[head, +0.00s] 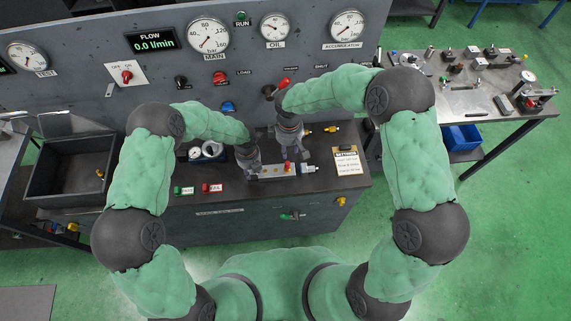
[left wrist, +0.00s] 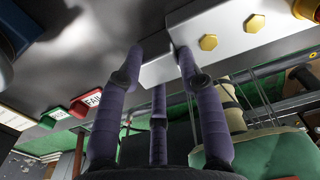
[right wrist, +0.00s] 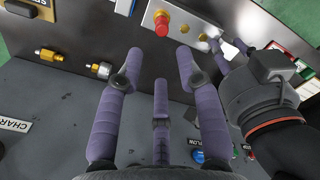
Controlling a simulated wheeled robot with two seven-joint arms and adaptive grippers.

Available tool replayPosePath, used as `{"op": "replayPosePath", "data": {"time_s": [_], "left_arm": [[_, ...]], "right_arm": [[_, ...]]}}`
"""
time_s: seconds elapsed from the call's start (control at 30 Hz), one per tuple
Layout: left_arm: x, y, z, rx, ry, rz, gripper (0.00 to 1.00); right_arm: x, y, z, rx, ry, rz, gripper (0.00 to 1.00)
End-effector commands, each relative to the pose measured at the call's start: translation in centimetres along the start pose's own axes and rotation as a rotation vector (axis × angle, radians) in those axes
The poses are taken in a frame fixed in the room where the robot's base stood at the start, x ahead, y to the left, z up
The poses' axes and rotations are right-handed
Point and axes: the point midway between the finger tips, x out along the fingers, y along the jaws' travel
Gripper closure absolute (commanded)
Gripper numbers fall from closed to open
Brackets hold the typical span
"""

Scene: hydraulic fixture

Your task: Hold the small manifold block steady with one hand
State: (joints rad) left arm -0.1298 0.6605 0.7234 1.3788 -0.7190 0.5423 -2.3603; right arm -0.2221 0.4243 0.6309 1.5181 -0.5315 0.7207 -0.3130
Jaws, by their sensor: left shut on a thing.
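The small manifold block (head: 272,172) is a silver bar lying on the bench top. It carries yellow hex bolts, seen in the left wrist view, and a red knob (right wrist: 162,24). My left gripper (head: 247,168) is shut on one end of the block; in the left wrist view its fingers (left wrist: 160,60) sit on both sides of that end (left wrist: 157,72). My right gripper (head: 289,140) is above and behind the block. In the right wrist view its fingers (right wrist: 158,58) are spread and empty, with the red knob beyond the tips.
A gauge panel (head: 250,60) stands behind the bench. Green and red tags (head: 212,188) lie left of the block; brass fittings (head: 331,129) and a clipboard note (head: 347,160) are to the right. A black bin (head: 75,170) is at left, a side table (head: 470,100) at right.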

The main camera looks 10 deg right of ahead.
Motion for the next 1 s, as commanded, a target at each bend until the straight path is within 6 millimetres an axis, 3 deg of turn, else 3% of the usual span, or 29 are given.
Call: {"op": "replayPosePath", "data": {"time_s": [0.5,0.77,1.0], "left_arm": [[0.1,0.0,-0.1,0.0,0.002,0.001,1.0],[0.1,0.0,-0.1,0.0,0.002,0.001,1.0],[0.1,0.0,-0.1,0.0,0.002,0.001,1.0]], "right_arm": [[1.4,-0.2,-0.2,-0.556,0.0,-0.001,0.64],[2.5,-0.2,-0.1,-0.607,-0.001,-0.002,0.64],[5.5,-0.2,-0.1,-0.604,-0.001,-0.004,0.64]]}}
